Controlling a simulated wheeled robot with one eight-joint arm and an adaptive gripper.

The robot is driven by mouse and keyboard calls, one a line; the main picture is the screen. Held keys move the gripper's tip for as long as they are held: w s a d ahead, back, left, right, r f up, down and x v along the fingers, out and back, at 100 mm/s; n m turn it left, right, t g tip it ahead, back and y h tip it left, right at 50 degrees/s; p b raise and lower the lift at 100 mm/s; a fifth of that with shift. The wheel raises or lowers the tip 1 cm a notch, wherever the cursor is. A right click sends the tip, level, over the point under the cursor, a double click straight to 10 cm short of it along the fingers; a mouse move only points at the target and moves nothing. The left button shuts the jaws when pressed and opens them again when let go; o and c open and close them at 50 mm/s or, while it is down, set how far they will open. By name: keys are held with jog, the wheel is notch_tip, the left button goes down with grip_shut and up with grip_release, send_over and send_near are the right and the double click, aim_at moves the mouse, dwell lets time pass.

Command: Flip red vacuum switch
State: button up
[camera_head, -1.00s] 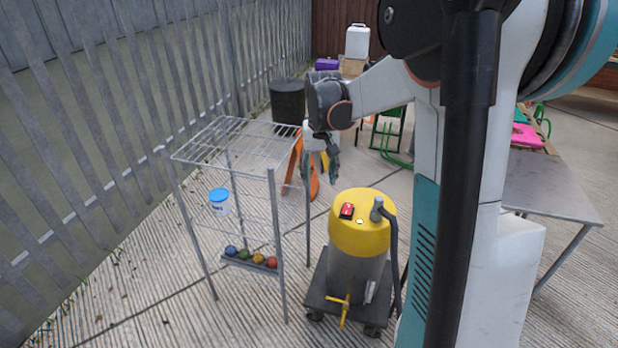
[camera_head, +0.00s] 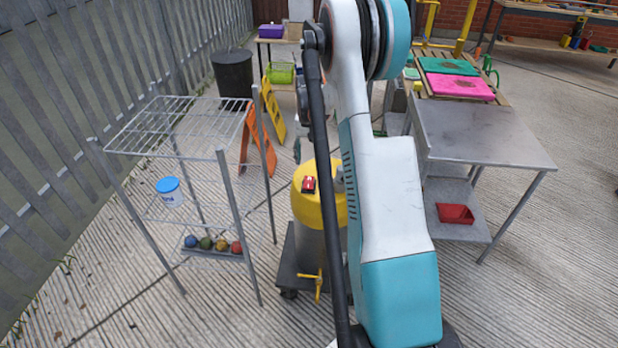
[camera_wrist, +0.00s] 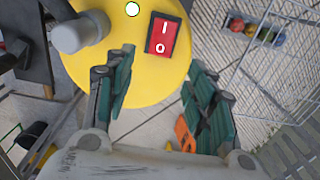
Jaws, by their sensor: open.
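The red vacuum switch (camera_head: 309,184) sits on the yellow lid (camera_head: 326,205) of the vacuum, partly hidden behind my arm in the head view. In the wrist view the red rocker switch (camera_wrist: 163,39) has white I and O marks and a black surround, near the lid's edge. My gripper (camera_wrist: 160,75) is open and empty, its two dark green fingers apart below the switch in that view. No contact with the switch shows. A grey hose fitting (camera_wrist: 80,33) stands on the lid to the left of the switch.
A metal wire rack (camera_head: 181,150) with a blue-lidded tub (camera_head: 169,191) and several coloured balls stands left of the vacuum. A steel table (camera_head: 480,135) stands to the right. Orange and yellow signs (camera_head: 262,135) are behind. Open concrete lies in front.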

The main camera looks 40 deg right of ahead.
aim_at(309, 178)
notch_tip(309, 178, down, 9)
jog(key=b, duration=0.2)
jog(key=shift+r+b, duration=0.1)
jog(key=shift+b, duration=0.2)
jog(key=shift+c, duration=0.2)
jog(key=c, duration=1)
